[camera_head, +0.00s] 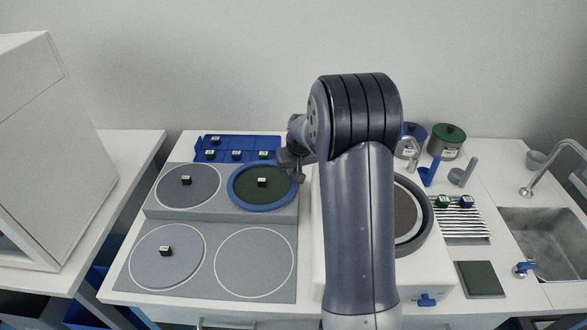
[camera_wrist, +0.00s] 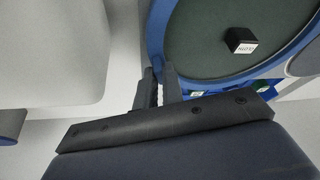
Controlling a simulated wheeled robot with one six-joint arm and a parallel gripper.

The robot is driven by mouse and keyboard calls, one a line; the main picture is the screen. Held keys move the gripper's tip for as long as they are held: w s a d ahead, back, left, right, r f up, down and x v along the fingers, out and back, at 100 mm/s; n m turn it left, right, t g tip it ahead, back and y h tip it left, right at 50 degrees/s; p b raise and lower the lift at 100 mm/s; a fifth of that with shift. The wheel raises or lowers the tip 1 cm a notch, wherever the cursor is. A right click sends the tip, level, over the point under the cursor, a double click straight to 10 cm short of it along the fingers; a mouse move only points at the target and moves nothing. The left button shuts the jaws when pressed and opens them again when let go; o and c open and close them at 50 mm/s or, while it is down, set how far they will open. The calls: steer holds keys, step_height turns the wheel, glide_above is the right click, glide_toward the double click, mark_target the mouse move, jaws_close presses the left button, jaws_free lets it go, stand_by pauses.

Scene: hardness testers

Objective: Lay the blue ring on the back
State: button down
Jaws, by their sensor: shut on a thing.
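The blue ring (camera_head: 232,190) lies around the dark green disc (camera_head: 250,194) at the back right place of the grey stepped platform (camera_head: 222,214). A small black labelled block (camera_head: 262,182) sits on the disc. My gripper (camera_head: 298,172) is at the ring's right edge, partly behind my arm. In the wrist view, my gripper (camera_wrist: 160,88) is shut on the rim of the blue ring (camera_wrist: 155,38). The dark green disc (camera_wrist: 205,45) and the black block (camera_wrist: 240,41) show inside the ring. I cannot tell whether the ring rests fully flat.
Grey discs with black blocks lie at the back left (camera_head: 188,192) and front left (camera_head: 167,270). The front right place (camera_head: 254,264) is bare. A blue rack (camera_head: 222,145) with small blocks stands behind. A white machine (camera_head: 420,270) stands right, partly behind my arm.

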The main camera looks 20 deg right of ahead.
steer(key=shift+f, duration=0.2)
steer(key=c, duration=1.5)
jaws_free()
steer(key=shift+o, duration=0.2)
steer(key=v, duration=1)
steer(key=shift+s+r+b, duration=0.25)
steer(key=shift+r+b, duration=0.1)
steer(key=shift+b, duration=0.05)
steer(key=p+x, duration=0.1)
steer(key=x, duration=0.9)
steer(key=shift+w+f, duration=0.3)
steer(key=shift+r, duration=0.3)
